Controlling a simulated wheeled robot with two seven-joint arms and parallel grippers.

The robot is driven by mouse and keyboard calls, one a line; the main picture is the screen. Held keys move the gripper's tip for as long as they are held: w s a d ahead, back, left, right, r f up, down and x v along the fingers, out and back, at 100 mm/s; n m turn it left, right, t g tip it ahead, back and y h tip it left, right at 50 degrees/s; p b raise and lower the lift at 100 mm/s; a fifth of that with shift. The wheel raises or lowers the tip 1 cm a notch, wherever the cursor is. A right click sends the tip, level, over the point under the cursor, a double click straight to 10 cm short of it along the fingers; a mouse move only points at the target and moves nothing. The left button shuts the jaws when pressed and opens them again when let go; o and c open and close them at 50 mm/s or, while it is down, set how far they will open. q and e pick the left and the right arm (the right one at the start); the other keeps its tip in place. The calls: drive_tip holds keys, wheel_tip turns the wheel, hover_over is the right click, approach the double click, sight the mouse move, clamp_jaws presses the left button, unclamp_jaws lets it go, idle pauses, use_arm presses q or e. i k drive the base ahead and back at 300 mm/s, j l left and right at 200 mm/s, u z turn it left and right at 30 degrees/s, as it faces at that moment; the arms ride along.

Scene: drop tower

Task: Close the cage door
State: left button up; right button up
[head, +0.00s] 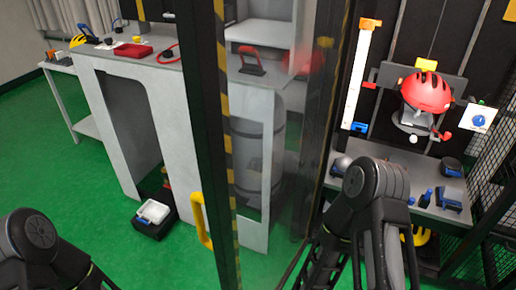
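The cage door has a black frame post (212,130) with a yellow-and-black striped edge and a see-through panel. It stands open, its near post close in front of me and its panel running back toward the cage on the right. A yellow handle (201,221) is on the near post, low down. The cage's inside shows on the right, with its black mesh wall (494,200). My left arm shows at the bottom left and my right arm at the bottom right of centre. I cannot make out either gripper's fingertips, and nothing visible touches the handle.
Inside the cage, a red helmet (427,91) sits on the drop rig above a grey shelf (440,207) with small tools. A grey workbench (150,72) stands behind the door on the left, with a black box (150,220) on the floor. Green floor (110,240) is clear at left.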

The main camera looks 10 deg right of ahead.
sight(200, 24)
drive_tip(key=j+z, duration=0.4)
drive_tip(key=j, duration=0.15)
drive_tip(key=j+z, duration=0.4)
drive_tip(key=k+j+z, duration=0.1)
drive_tip(key=j+z, duration=0.3)
drive_tip(key=j, duration=0.25)
drive_tip(key=k+j+z, duration=0.2)
drive_tip(key=j+z, duration=0.25)
drive_tip(key=i+j+z, duration=0.1)
drive_tip(key=j+z, duration=0.2)
drive_tip(key=j, duration=0.3)
drive_tip(key=j+z, duration=0.3)
drive_tip(key=j, duration=0.35)
drive_tip(key=i+j, duration=0.1)
drive_tip(key=j, duration=0.45)
drive_tip(key=i+j+z, duration=0.1)
drive_tip(key=j, duration=1)
drive_tip(key=i+z, duration=0.05)
